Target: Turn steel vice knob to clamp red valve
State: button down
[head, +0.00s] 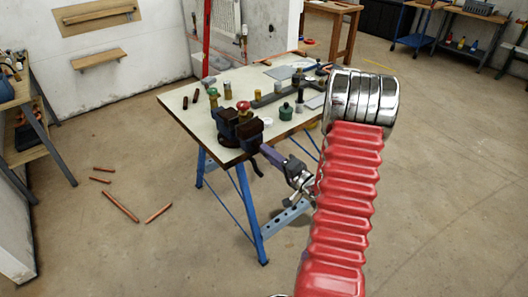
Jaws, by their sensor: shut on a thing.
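The dark vice (240,130) is mounted at the near corner of the white-topped workbench (185,110). The red valve (243,106) shows as a small red top at the vice's jaws; how firmly it is held I cannot tell. My gripper (264,149) reaches in from the right to the front of the vice. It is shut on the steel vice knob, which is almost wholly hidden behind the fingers. A dark curved part hangs just below the bench edge beside the gripper.
A green-bodied part (286,112), several small fittings and grey tools stand on the bench behind the vice. My red ribbed arm sleeve covers the right-centre of the view. Copper pipes (121,207) lie on the floor at left. A wooden shelf (99,59) is on the wall.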

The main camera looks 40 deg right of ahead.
jog(key=m, duration=1.7)
jog(key=shift+s+f, duration=0.15)
jog(key=c, duration=1.9)
grip_release()
jog(key=shift+m, duration=0.5)
jog(key=shift+o, duration=1.3)
jog(key=s, duration=0.7)
